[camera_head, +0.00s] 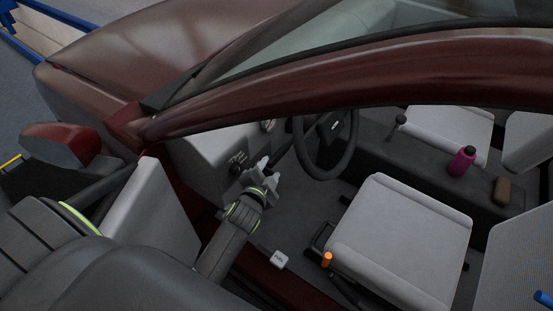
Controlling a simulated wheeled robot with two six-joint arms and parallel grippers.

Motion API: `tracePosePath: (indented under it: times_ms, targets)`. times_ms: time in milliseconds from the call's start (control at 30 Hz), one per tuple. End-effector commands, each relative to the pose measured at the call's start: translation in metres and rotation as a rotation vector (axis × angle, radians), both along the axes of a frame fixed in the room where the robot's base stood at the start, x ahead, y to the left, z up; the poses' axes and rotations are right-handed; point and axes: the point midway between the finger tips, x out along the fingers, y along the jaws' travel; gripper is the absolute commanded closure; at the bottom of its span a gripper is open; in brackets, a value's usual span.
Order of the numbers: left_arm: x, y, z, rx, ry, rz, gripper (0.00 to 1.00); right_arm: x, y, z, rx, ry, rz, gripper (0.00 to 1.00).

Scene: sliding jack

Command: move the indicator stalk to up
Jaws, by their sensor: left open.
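The steering wheel (326,145) is dark and round, in front of the driver's seat. I cannot clearly pick out the indicator stalk on its column. A small dark cluster of controls (237,160) sits low on the pale dashboard, left of the wheel. My left gripper (269,170) is inside the open door, beside those controls and left of the wheel, apart from the rim. Its pale jaws are open, with nothing seen between them. My right gripper is not in view.
The door frame and dark red roof pillar (300,98) enclose the opening. The grey driver's seat (400,240) is at right, with an orange item (327,259) by its edge. A magenta bottle (462,161) and a brown item (503,190) stand on the console.

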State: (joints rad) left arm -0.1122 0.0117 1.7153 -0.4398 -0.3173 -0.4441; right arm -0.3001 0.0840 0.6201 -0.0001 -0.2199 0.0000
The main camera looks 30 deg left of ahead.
Motion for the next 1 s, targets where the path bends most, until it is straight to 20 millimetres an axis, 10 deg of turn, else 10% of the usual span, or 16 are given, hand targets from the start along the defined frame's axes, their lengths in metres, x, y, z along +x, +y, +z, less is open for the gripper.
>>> tracePosePath:
  times_ms: [333, 800, 1000]
  targets:
    - [0.057, 0.009, -0.015, 0.001, 0.000, -0.001, 0.55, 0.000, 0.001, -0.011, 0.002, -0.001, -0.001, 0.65]
    - [0.069, 0.012, -0.018, -0.001, 0.000, 0.000, 0.55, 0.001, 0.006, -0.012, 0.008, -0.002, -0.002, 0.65]
    - [0.069, 0.012, -0.018, -0.001, 0.001, 0.000, 0.79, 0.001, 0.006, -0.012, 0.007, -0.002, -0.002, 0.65]
